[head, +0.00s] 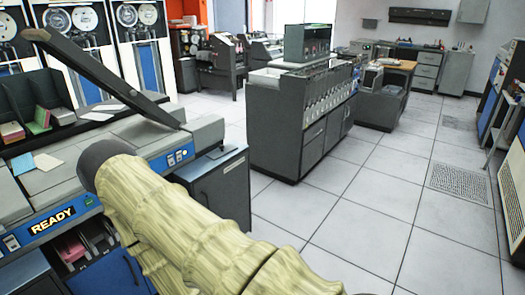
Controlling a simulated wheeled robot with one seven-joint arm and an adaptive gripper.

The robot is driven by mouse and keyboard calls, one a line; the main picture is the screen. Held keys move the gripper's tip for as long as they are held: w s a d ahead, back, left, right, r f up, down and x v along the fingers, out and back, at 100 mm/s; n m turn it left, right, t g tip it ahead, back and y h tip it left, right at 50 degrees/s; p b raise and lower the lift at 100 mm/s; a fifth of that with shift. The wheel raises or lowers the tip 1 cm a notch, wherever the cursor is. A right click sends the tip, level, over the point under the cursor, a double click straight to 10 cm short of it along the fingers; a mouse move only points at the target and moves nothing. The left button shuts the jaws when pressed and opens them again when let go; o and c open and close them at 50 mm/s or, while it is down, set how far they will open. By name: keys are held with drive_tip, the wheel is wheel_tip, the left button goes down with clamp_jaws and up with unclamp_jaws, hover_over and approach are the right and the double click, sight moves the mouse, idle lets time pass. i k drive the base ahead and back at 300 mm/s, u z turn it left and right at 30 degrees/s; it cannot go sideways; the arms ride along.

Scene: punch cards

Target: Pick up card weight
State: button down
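I cannot pick out the card weight for certain in the head view. A grey card machine (190,140) with a lit READY panel (50,221) stands at the left. A long dark slanted ramp (95,75) rises over its top toward the upper left. My arm, in a pale yellow ribbed cover, crosses the lower middle and ends in a dark rounded part over the machine's front edge. My arm hides part of the machine. My gripper's fingers do not show.
Coloured card stacks (38,120) sit in dark slots at the left. Loose blue (23,164) and cream (47,161) cards lie on the machine top. A long grey cabinet (300,120) stands in the middle. The tiled floor (370,210) to the right is clear.

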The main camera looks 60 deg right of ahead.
sight(223, 150)
drive_tip(key=z, duration=1)
drive_tip(key=k, duration=0.6)
drive_tip(key=u, duration=0.05)
drive_tip(key=i, duration=0.4)
drive_tip(key=z, duration=1.1)
drive_tip(key=i, duration=1.7)
drive_tip(key=u, duration=0.6)
